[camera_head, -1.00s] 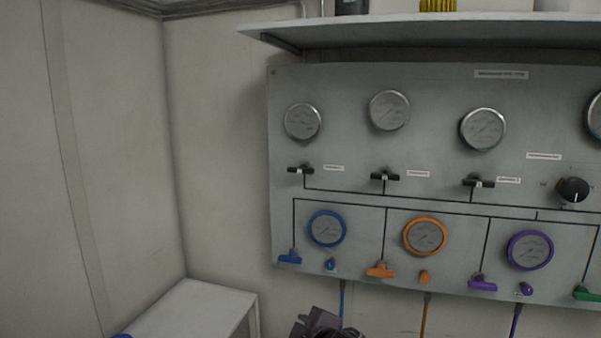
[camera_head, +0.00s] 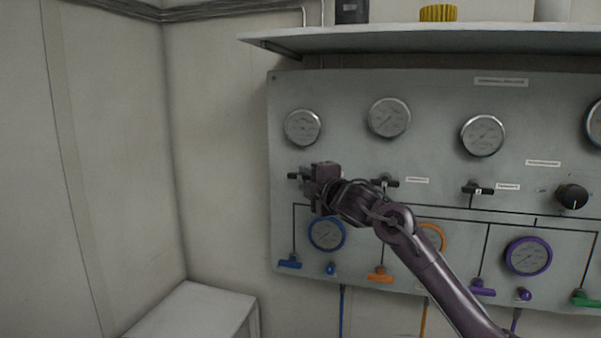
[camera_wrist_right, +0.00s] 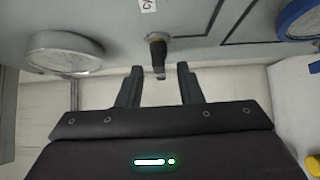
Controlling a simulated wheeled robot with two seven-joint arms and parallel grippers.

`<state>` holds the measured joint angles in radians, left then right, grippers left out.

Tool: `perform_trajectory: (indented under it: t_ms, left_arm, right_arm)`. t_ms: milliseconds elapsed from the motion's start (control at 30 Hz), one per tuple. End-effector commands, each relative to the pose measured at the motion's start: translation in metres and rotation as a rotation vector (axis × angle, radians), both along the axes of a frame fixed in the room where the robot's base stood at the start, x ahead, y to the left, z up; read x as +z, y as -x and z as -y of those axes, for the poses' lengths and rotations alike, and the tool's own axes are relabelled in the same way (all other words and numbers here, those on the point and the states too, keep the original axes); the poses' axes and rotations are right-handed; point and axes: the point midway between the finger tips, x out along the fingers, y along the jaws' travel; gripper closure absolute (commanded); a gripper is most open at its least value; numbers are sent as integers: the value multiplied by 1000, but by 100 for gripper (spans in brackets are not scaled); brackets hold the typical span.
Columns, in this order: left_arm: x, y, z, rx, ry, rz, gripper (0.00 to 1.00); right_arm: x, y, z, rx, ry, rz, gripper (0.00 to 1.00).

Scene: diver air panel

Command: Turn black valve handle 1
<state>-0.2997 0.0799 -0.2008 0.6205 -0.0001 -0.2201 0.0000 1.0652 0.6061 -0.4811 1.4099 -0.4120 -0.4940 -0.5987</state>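Black valve handle 1 is the leftmost small black lever (camera_head: 293,176) in the black valve row, below the first silver gauge. It is partly hidden behind my right gripper (camera_head: 312,187) in the head view. In the right wrist view the black handle (camera_wrist_right: 158,52) points end-on toward the gap between the two fingers of the right gripper (camera_wrist_right: 160,88). The fingers are apart, one on each side of the handle, and no clear contact shows. My left gripper is not in view.
Two more black valves (camera_head: 385,182) (camera_head: 478,190) sit to the right. Silver gauges (camera_head: 302,127) are above; a blue-rimmed gauge (camera_head: 327,234) and coloured levers, including a blue one (camera_head: 289,262), are below. A shelf (camera_head: 420,40) juts out over the panel. A white table (camera_head: 195,310) stands lower left.

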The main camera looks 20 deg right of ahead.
Motion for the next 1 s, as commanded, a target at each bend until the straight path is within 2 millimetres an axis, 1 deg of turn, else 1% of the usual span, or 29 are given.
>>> perform_trajectory:
  t_ms: [33, 100, 233, 367, 600, 667, 867, 1000]
  left_arm:
    - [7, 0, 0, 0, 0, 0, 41]
    - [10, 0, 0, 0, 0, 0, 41]
    - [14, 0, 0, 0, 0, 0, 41]
    - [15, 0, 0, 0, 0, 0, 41]
    - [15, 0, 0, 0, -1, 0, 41]
    - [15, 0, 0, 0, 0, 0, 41]
    - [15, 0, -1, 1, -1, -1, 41]
    - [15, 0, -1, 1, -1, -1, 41]
  right_arm:
    - [4, -8, -2, 0, 0, -1, 67]
    - [3, -17, -4, 0, -2, -1, 67]
    - [2, -28, -6, 0, -1, 0, 67]
    - [0, -33, -7, 0, 1, 0, 67]
    - [0, -33, -7, 0, 1, 0, 67]
    - [0, -33, -7, 0, 1, 0, 73]
    - [0, -33, -7, -1, 1, 0, 100]
    - [-1, -33, -7, -1, 1, 0, 100]
